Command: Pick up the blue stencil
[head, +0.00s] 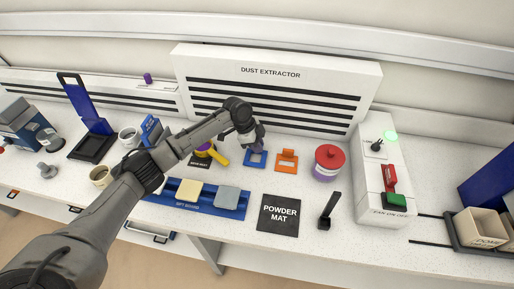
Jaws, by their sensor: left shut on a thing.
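The blue stencil (256,160) is a small flat blue frame on the white bench, left of an orange stencil (287,161). My left arm reaches in from the lower left. My left gripper (257,149) points down at the back edge of the blue stencil and is shut on it. The fingertips are small and partly hidden, and I cannot tell whether the stencil is clear of the bench. My right gripper is out of view.
The blue sift board (170,194) and black powder mat (278,215) lie in front. The dust extractor (275,90) stands behind. A yellow-handled item (219,156) lies left.

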